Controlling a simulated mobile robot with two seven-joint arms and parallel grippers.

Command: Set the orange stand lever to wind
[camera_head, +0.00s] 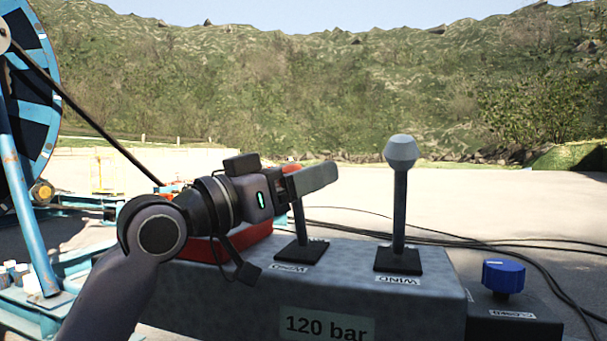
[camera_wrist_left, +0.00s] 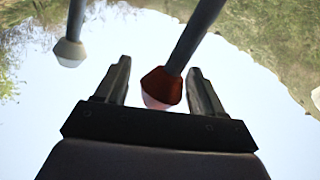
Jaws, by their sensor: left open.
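The orange stand lever's dark shaft (camera_head: 298,217) rises from a black base plate on the grey console. In the head view my left gripper (camera_head: 312,178) hides most of its knob. In the left wrist view, which looks upside down, its red-orange knob (camera_wrist_left: 161,88) sits between the two spread fingers of my left gripper (camera_wrist_left: 160,66). The gripper is open; I cannot tell whether a finger touches the knob. My right gripper is not in view.
A second lever with a pale grey knob (camera_head: 400,152) stands upright to the right, with a WIND label in front; it also shows in the left wrist view (camera_wrist_left: 70,52). A blue knob (camera_head: 503,276) sits at the far right. A 120 bar display (camera_head: 327,325) is in front.

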